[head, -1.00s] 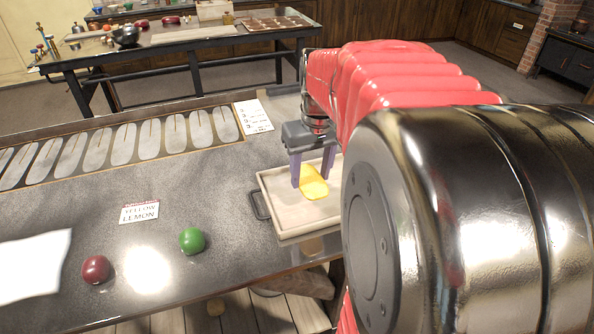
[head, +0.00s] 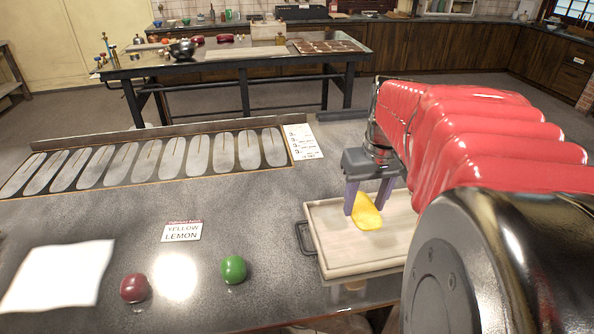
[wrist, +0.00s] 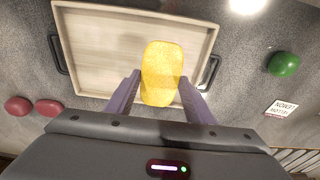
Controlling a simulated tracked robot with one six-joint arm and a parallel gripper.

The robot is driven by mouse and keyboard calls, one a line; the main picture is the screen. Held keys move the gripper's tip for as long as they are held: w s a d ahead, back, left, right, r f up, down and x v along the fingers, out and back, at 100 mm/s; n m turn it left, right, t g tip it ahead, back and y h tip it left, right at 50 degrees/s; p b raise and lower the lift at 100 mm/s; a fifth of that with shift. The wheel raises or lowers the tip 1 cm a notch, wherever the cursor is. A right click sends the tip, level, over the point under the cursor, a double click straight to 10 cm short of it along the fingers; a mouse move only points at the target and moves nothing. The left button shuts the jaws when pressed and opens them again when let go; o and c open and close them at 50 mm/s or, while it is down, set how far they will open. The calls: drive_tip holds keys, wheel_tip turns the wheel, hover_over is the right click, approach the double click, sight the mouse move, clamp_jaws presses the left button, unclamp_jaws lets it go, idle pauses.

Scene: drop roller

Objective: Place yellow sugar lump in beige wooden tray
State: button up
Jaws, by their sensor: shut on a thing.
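The yellow sugar lump (head: 367,212) is a flat, rounded slab between the fingers of my gripper (head: 367,198). The wrist view shows the lump (wrist: 162,66) with a purple finger of my gripper (wrist: 160,82) along each side of it, so the gripper is shut on it. The beige wooden tray (head: 330,240) is a shallow tray with dark handles, and its near right part is partly hidden by my arm. The lump is over the inside of the tray (wrist: 82,50); I cannot tell whether it touches the floor.
A green lump (head: 233,269) and a red lump (head: 135,288) lie on the dark counter left of the tray. A "Yellow Lemon" card (head: 182,231) and a white sheet (head: 60,275) are there too. A panel with several oval slots (head: 150,160) runs along the back.

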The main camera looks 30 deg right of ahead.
hover_over(356, 241)
drive_tip(key=shift+s+f, duration=0.15)
drive_tip(key=shift+f, duration=1.35)
drive_tip(key=shift+s+f, duration=0.1)
drive_tip(key=shift+f, duration=1.4)
drive_tip(key=shift+f, duration=1.85)
drive_tip(key=shift+f, duration=0.1)
drive_tip(key=o, duration=1.1)
drive_tip(key=r, duration=0.4)
drive_tip(key=s+r, duration=0.1)
drive_tip(key=r, duration=0.7)
drive_tip(key=shift+s+a, duration=0.25)
drive_tip(key=shift+s, duration=0.1)
